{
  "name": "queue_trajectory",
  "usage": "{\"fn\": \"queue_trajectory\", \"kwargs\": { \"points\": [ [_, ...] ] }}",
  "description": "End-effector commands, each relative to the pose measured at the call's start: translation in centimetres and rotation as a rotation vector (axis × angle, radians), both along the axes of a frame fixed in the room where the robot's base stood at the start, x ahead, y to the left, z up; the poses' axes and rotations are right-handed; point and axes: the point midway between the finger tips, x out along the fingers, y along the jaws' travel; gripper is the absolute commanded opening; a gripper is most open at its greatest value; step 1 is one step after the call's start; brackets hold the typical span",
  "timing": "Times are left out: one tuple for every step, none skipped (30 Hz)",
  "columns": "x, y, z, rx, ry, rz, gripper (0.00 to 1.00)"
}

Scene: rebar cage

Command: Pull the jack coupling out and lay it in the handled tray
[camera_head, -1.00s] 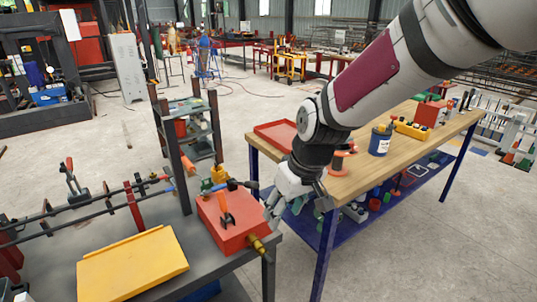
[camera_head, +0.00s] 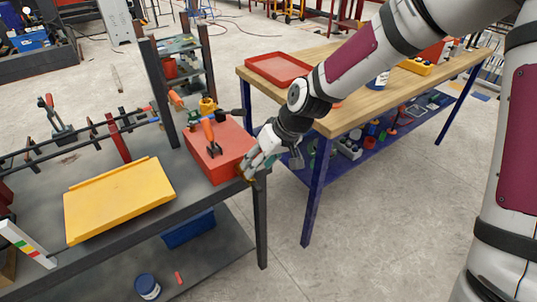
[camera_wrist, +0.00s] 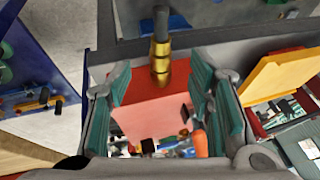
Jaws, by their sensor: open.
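The jack coupling (camera_wrist: 161,62) is a ribbed brass piece with a dark rod end, seen against the red box (camera_head: 219,150). In the wrist view it lies between the fingertips of my gripper (camera_wrist: 160,82), with a gap on both sides. My gripper is open, with green pads apart. In the head view my gripper (camera_head: 254,167) is at the box's front right corner and mostly hides the coupling. A red shallow tray (camera_head: 277,68) lies on the wooden bench; I cannot make out handles on it.
A yellow sloped panel (camera_head: 118,203) lies left of the red box on the dark table (camera_head: 200,217). Orange-handled levers stand on top of and behind the box. The wooden bench (camera_head: 345,107) stands to the right, across a floor gap. A yellow block (camera_head: 412,66) is on it.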

Motion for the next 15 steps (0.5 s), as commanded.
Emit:
{"fn": "queue_trajectory", "kwargs": {
  "points": [
    [0.1,0.5,-1.0,0.001,0.003,0.003,0.47],
    [0.2,0.7,-1.5,0.001,0.004,0.002,0.47],
    [0.3,1.0,-2.1,0.0,0.002,0.002,0.47],
    [0.4,1.2,-2.5,0.0,0.002,0.003,0.47],
    [0.5,1.4,-2.9,0.0,0.002,0.003,0.47],
    [0.6,1.6,-3.4,0.0,0.003,0.002,0.47],
    [0.7,1.7,-3.6,0.0,0.002,0.002,0.47],
    [0.8,1.9,-3.9,0.0,0.002,0.003,0.47],
    [0.8,2.0,-4.3,0.0,0.002,0.002,0.47],
    [0.9,2.1,-4.5,0.0,0.002,0.001,0.47],
    [0.9,2.2,-4.7,0.0,0.001,0.001,0.47],
    [1.0,2.3,-4.9,0.0,0.0,0.0,0.47],
    [1.0,2.3,-5.0,0.0,0.0,0.0,0.47],
    [1.0,2.4,-5.1,0.0,0.0,0.0,0.47],
    [1.1,2.4,-5.1,0.0,0.0,0.0,0.47]
  ]
}}
